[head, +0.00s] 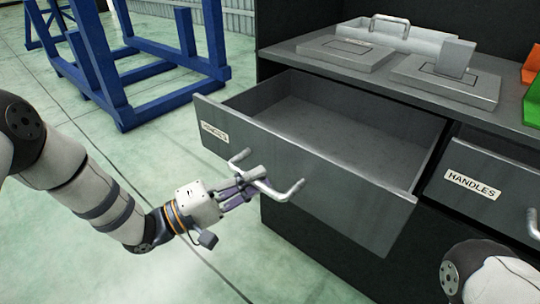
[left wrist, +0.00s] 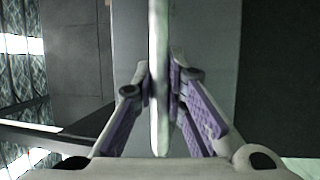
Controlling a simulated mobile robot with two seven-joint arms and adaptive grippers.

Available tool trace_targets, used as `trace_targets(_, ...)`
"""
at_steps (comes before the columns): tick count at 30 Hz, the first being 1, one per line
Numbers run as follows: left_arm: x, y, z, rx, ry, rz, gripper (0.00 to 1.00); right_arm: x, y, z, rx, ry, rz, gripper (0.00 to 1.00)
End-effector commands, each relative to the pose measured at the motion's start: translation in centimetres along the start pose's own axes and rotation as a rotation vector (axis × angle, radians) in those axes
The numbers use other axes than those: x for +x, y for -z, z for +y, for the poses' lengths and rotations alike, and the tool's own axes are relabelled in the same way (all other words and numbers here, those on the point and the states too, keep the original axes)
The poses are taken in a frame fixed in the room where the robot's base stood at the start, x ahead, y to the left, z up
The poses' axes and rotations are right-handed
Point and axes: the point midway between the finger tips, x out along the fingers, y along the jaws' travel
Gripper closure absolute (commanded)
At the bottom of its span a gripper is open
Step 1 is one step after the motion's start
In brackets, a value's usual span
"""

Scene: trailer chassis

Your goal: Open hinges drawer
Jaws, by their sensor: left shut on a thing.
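The hinges drawer (head: 345,195) is the grey left drawer of the dark cabinet. It is pulled well out and its visible inside is empty. A small white label (head: 215,132) sits at the left of its front, too small to read surely. My left gripper (head: 252,181) is shut on the drawer's bar handle (head: 291,192), near the middle of the front. In the left wrist view the handle bar (left wrist: 158,60) runs upright between the purple-padded fingers (left wrist: 160,88). My right gripper is out of view; only part of my right arm shows at bottom right.
A drawer labelled HANDLES (head: 473,184) is to the right, also partly out. The worktop (head: 285,50) above holds grey trays or blocks (head: 445,82), with orange and green bins (head: 532,105) at right. Blue metal frames (head: 150,60) stand behind left. Green floor (head: 60,240) is clear at left.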

Motion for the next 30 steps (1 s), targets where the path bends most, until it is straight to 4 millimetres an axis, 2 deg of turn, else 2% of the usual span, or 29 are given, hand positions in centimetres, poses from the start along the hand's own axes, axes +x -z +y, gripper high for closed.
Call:
trace_targets(3, -1.7, -0.7, 0.8, -0.001, -0.002, 0.001, 1.0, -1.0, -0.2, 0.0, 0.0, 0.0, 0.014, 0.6)
trace_targets(9, -3.4, -1.4, 0.9, -0.001, -0.002, 0.0, 1.0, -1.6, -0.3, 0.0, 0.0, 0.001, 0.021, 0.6)
trace_targets(22, -3.8, -1.6, 0.8, -0.001, -0.003, -0.001, 1.0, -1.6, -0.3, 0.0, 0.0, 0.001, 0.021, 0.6)
trace_targets(23, -3.8, -1.6, 0.8, -0.001, -0.003, -0.001, 0.84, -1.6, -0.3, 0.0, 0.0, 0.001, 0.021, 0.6)
trace_targets(25, -3.8, -1.6, 0.8, -0.001, -0.003, -0.001, 0.68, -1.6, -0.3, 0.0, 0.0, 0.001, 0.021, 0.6)
trace_targets(30, -3.8, -1.6, 0.8, 0.0, -0.002, -0.001, 0.67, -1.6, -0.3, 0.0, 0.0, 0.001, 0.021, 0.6)
